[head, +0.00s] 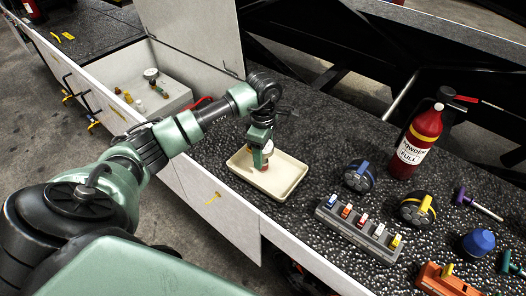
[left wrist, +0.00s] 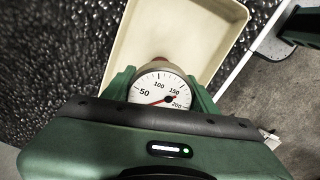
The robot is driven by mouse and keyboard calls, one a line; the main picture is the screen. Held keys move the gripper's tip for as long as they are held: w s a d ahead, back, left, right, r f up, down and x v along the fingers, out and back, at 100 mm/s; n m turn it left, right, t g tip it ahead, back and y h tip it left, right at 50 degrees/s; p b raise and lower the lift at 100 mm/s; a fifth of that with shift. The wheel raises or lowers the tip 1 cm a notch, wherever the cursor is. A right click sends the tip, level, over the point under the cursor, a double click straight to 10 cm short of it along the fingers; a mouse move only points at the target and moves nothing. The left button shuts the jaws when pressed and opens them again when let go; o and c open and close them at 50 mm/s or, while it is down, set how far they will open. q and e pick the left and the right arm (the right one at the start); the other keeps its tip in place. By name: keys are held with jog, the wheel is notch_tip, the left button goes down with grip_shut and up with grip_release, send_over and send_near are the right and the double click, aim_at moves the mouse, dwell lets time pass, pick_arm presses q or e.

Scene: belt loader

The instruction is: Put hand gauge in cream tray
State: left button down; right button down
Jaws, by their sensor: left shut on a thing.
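My left gripper (head: 261,158) points down over the cream tray (head: 291,183) and is shut on the hand gauge. The gauge's round white dial (left wrist: 160,88) with a red needle sits between the green fingers in the left wrist view. In the head view the gauge is mostly hidden by the gripper. The tray (left wrist: 128,42) lies beneath and beyond the gauge in the left wrist view, and its visible floor is bare. I cannot tell whether the gauge touches the tray floor.
A red extinguisher (head: 418,145) stands right of the tray. A grey block with coloured clips (head: 358,231), two dark round reels with blue (head: 359,176) and yellow (head: 418,208) parts, and tools lie nearby. An open pale bin (head: 175,99) at upper left holds another gauge (head: 152,74).

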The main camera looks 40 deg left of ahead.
pick_arm(q)
jog(key=c, duration=0.9)
grip_release()
jog(key=shift+f, duration=0.15)
jog(key=o, duration=0.4)
jog(key=shift+o, duration=0.2)
